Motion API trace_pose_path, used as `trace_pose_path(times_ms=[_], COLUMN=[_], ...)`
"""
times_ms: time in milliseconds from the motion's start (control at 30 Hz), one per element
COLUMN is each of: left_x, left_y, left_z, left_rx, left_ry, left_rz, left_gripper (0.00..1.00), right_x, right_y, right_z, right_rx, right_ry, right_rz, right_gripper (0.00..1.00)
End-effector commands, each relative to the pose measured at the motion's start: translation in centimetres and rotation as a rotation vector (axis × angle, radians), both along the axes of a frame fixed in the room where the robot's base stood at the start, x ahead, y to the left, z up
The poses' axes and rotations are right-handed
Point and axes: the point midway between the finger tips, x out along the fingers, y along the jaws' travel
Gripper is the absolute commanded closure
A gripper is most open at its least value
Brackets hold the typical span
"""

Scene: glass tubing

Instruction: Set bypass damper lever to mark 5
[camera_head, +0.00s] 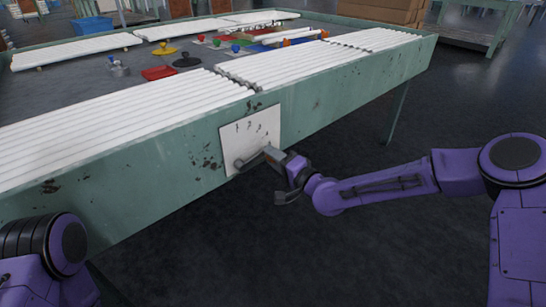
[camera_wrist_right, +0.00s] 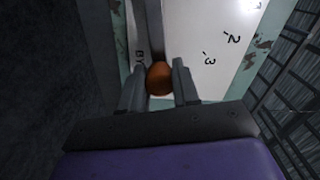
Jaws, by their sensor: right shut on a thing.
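The bypass damper plate (camera_head: 252,136) is a pale panel with numbers on the front side of the green table. In the right wrist view the plate (camera_wrist_right: 205,55) shows marks 2 and 3 and part of a label starting "BY". The damper lever (camera_head: 249,160) is a dark bar low on the plate, with an orange-brown knob (camera_wrist_right: 159,78) at its end. My right gripper (camera_wrist_right: 159,88) is shut on the lever's knob, one finger on each side. Mark 5 is not readable in either view. Of my left arm only a purple part shows at lower left; its gripper is out of view.
The green table (camera_head: 130,165) carries rows of white tubes (camera_head: 110,105), a red tray (camera_head: 158,73) and several small coloured items. Cardboard boxes (camera_head: 385,10) stand behind. The dark floor in front of the table is clear.

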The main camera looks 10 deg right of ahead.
Motion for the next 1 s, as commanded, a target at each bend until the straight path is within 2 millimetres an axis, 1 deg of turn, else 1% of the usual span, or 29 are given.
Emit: trace_pose_path(times_ms=[300, 733, 767, 800, 833, 1000], left_x=[0.0, 0.0, 0.0, 0.0, 0.0, 0.0], left_y=[0.0, 0.01, 0.0, 0.0, 0.0, 0.01], left_z=[-0.42, -0.44, -0.45, -0.45, -0.45, -0.44], left_rx=[0.0, 0.0, 0.0, 0.0, 0.0, 0.0], left_ry=[0.0, 0.0, 0.0, 0.0, 0.0, 0.0], left_rz=[0.0, 0.0, 0.0, 0.0, 0.0, 0.0], left_gripper=[0.31, 0.31, 0.31, 0.31, 0.31, 0.31], right_x=[0.04, 0.01, 0.01, 0.01, 0.01, 0.02], right_y=[-0.03, -0.04, -0.04, -0.04, -0.04, -0.04], right_z=[-0.62, -0.74, -0.74, -0.74, -0.74, -0.7], right_rx=[0.069, 0.076, 0.076, 0.076, 0.076, 0.075], right_ry=[0.038, 0.044, 0.044, 0.044, 0.044, 0.042], right_rz=[0.001, 0.001, 0.001, 0.001, 0.001, 0.0], right_gripper=[1.0, 1.0, 0.63, 0.5, 0.44, 0.44])
